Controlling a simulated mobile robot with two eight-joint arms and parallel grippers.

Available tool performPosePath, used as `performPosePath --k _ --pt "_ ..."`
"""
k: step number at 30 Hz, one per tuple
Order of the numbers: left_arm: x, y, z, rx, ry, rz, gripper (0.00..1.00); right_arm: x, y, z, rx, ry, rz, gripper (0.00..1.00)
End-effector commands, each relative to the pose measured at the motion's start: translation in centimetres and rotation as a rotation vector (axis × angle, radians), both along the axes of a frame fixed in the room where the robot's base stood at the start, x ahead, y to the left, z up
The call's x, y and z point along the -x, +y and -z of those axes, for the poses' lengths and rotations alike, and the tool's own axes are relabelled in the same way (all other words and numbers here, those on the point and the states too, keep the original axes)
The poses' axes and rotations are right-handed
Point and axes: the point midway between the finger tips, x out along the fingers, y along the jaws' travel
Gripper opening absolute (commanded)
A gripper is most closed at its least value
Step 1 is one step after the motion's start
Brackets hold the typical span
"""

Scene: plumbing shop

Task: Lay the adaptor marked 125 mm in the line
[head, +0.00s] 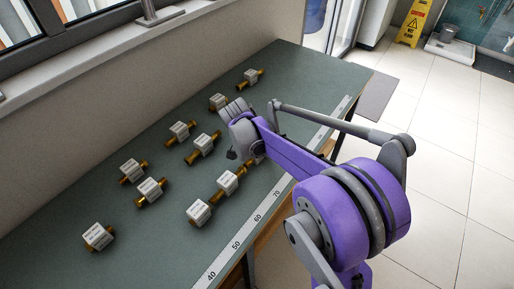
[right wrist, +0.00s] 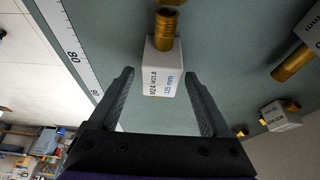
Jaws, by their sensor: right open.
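Several brass adaptors with white label blocks lie on the green bench (head: 310,72). My right gripper (head: 243,142) is over the bench in the head view. In the right wrist view its open jaws (right wrist: 158,76) are on either side of a white block (right wrist: 163,72) with a brass end (right wrist: 166,30). Nothing is gripped. In the head view my gripper hides most of this adaptor. Towards the near end, two white blocks (head: 228,182) (head: 199,212) lie in a row along the ruler. My left gripper is out of view.
A ruler strip (head: 262,217) runs along the bench's right edge. Loose adaptors lie to the left, such as one at the near left (head: 98,236) and one at the far end (head: 250,76). A yellow floor sign (head: 412,24) stands far off.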

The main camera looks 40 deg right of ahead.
Motion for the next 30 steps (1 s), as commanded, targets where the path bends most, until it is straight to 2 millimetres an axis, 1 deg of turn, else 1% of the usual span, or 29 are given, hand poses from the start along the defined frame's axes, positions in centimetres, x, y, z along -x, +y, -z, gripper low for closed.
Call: performPosePath --k 12,15,18,20,23,26,29,30 --pt "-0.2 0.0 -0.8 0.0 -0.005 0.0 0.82 0.9 3.1 -7.8 0.0 0.0 -0.003 0.82" --pt "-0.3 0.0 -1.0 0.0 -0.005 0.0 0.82 1.1 3.7 -9.2 0.0 0.001 -0.002 0.82" --pt "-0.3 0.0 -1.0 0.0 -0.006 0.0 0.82 1.2 4.1 -10.1 0.0 0.0 -0.001 0.82" --pt "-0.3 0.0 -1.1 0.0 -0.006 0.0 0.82 1.3 4.3 -10.4 -0.001 0.001 -0.006 0.82" --pt "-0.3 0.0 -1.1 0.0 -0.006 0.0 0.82 2.2 5.3 -10.5 -0.01 0.004 -0.068 0.82" --pt "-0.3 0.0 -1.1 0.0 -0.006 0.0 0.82 4.4 7.4 -9.9 -0.03 0.009 -0.224 0.82" --pt "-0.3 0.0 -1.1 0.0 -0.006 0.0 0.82 7.8 10.3 -8.5 -0.044 0.01 -0.459 0.82" --pt "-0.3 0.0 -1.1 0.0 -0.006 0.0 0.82 9.2 11.5 -7.9 -0.046 0.007 -0.56 0.82"
